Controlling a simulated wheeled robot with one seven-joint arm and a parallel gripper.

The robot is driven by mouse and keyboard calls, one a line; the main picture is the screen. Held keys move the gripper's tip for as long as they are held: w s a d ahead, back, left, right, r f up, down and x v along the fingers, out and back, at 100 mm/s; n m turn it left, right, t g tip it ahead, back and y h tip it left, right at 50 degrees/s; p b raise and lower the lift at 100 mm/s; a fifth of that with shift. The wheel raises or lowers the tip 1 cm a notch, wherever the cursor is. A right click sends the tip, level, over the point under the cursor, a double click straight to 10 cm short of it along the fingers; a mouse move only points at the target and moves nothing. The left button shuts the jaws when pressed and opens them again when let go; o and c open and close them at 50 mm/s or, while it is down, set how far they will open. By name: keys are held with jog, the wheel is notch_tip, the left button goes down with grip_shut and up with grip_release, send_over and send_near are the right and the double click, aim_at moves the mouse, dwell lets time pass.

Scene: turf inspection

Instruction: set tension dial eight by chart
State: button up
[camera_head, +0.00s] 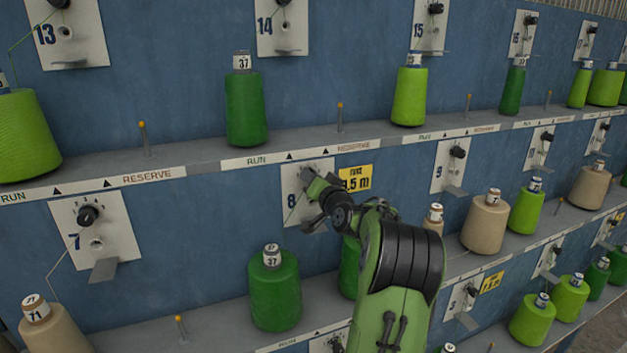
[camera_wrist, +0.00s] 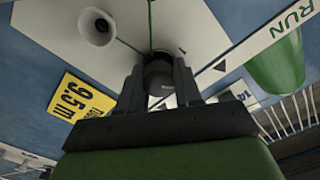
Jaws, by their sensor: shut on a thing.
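The fingers are shut on the dial from both sides. In the head view my gripper (camera_head: 314,183) covers the dial, so its pointer and marks are hidden. No chart is recognisable.
Dark green cones stand below plate 8, one (camera_head: 274,291) left of my arm and one (camera_head: 349,267) partly behind it. Plate 7 (camera_head: 96,238) with its dial is to the left, plate 9 (camera_head: 450,168) to the right. A shelf ledge (camera_head: 205,150) runs above.

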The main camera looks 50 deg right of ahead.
jog(key=shift+r, duration=0.1)
jog(key=o, duration=1)
jog(key=shift+o, duration=0.2)
jog(key=b+v, duration=0.3)
jog(key=v, duration=1.2)
jog(key=shift+s+a, duration=0.15)
jog(key=shift+s, duration=0.2)
